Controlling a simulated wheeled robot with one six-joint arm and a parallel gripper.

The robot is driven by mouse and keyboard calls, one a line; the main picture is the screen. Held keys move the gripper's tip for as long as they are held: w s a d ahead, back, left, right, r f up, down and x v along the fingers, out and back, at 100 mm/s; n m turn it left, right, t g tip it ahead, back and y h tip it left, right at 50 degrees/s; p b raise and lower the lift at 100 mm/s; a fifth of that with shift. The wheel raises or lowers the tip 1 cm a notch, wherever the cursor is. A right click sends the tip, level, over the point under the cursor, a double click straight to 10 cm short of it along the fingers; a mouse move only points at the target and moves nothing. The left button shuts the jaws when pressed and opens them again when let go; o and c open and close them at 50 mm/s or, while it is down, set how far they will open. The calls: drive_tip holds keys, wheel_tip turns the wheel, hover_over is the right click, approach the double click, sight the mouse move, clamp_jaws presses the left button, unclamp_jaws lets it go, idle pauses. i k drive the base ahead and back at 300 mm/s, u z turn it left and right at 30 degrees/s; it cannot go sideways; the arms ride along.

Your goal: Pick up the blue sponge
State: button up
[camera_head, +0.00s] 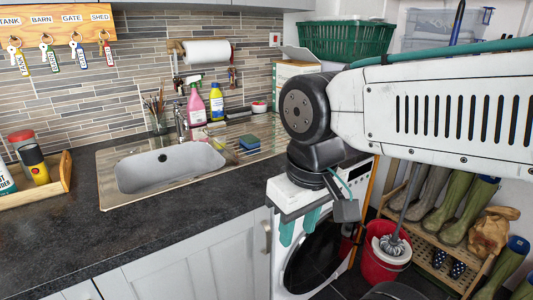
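The blue sponge (249,142) lies on the metal drainer (266,151) to the right of the sink basin. It looks blue on top with a paler layer below. My gripper (299,230) hangs in front of the worktop's right end, nearer the camera than the sponge and lower in the picture, to its right. It points down, and its two teal-padded fingers stand apart with nothing between them. The sponge is in plain view and apart from my gripper.
A pink spray bottle (196,106) and a blue-and-yellow bottle (216,103) stand behind the sink (168,167). The tap (181,124) rises at its back edge. A washing machine (316,255) and red bucket (380,262) are lower right. The front worktop (150,240) is clear.

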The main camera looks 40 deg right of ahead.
sight(250, 141)
drive_tip(key=z, duration=0.75)
drive_tip(key=i, duration=1.15)
drive_tip(key=u, duration=0.2)
drive_tip(key=k, duration=0.35)
drive_tip(key=u, duration=0.85)
drive_tip(key=i, duration=0.3)
drive_tip(key=u, duration=0.15)
